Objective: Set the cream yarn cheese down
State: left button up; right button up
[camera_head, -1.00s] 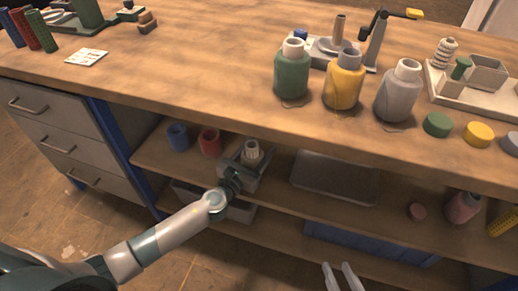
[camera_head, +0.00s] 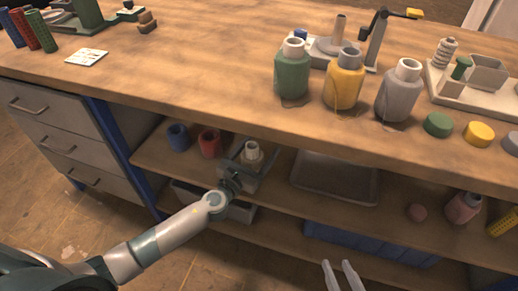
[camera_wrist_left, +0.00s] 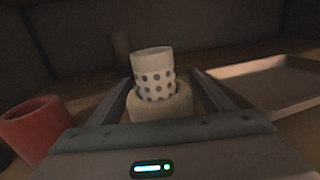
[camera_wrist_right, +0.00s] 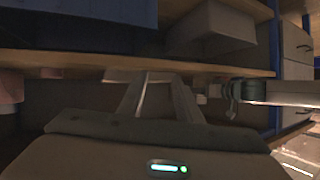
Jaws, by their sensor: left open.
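The cream yarn cheese (camera_head: 251,156) stands upright on the upper shelf under the bench. In the left wrist view its perforated pale tube (camera_wrist_left: 153,69) rises out of the cream yarn (camera_wrist_left: 160,103). My left gripper (camera_head: 249,153) is open, with one finger on each side of the cheese. In the left wrist view a gap shows between the fingers and the yarn at the top; the lower part of the yarn is hidden by the gripper body. My right gripper (camera_head: 341,266) is open and empty, low in front of the shelves.
A blue cheese (camera_head: 178,136) and a red cheese (camera_head: 209,141) stand left of the cream one. A grey tray (camera_head: 334,178) lies to its right on the same shelf. The bench top (camera_head: 190,75) overhangs the shelf. Bins stand on the lower shelf.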

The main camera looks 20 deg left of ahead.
aim_at(246, 165)
pick_arm(q)
jog(key=shift+r, duration=0.1)
jog(key=v, duration=1.2)
